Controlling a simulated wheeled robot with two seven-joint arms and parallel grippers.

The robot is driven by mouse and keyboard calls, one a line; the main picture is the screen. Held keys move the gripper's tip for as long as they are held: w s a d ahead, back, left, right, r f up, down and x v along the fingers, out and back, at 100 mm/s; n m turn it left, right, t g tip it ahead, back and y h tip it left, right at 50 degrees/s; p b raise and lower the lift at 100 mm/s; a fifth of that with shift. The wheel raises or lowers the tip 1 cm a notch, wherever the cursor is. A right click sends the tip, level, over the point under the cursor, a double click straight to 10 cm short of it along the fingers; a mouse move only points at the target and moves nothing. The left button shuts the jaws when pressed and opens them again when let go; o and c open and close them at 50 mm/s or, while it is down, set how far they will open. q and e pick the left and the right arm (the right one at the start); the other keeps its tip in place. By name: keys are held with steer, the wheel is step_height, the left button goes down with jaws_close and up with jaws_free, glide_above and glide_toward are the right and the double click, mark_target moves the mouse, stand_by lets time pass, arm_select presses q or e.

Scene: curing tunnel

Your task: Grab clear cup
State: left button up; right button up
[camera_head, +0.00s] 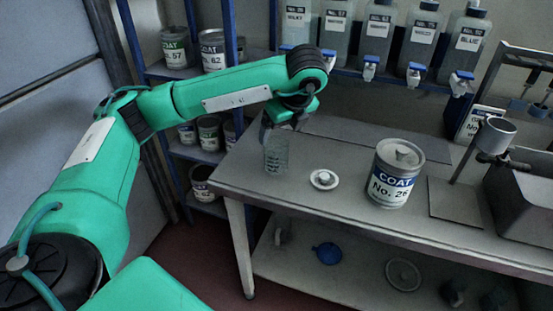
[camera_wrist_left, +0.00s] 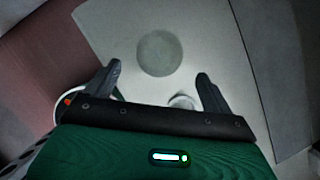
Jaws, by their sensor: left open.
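The clear cup (camera_head: 277,157) stands upright near the left end of the grey metal table (camera_head: 330,215). In the left wrist view, a faint round shape that looks like the cup (camera_wrist_left: 159,53) lies just beyond the fingertips, roughly centred between them. My left gripper (camera_head: 279,128) is just above the cup in the head view, its jaws apart. In the left wrist view my left gripper (camera_wrist_left: 158,72) shows both dark fingers spread with nothing held. Whether a finger touches the cup cannot be told. My right gripper is not in view.
A white round lid-like disc (camera_head: 324,180) lies right of the cup. A large COAT No. 26 can (camera_head: 395,174) stands farther right, before a funnel stand (camera_head: 494,138). Dispenser bottles (camera_head: 380,32) line the shelf behind. A can rack (camera_head: 175,115) stands left of the table.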

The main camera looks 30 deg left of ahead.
mark_target(276, 153)
arm_select(q)
steer(key=x, duration=0.4)
steer(key=shift+a+f, duration=0.1)
steer(key=shift+f, duration=0.2)
steer(key=shift+d+p+x, duration=0.15)
steer(key=shift+p+x, duration=0.1)
steer(key=shift+x, duration=1.1)
steer(key=shift+d+p+x, duration=0.2)
steer(key=shift+p+x, duration=0.05)
steer(key=shift+x, duration=1.1)
steer(key=shift+s+f, duration=0.1)
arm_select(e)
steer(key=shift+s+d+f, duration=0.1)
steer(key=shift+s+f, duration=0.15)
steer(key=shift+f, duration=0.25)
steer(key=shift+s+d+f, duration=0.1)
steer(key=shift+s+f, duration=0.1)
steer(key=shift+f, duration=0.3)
arm_select(q)
steer(key=shift+c, duration=0.5)
steer(key=c, duration=1)
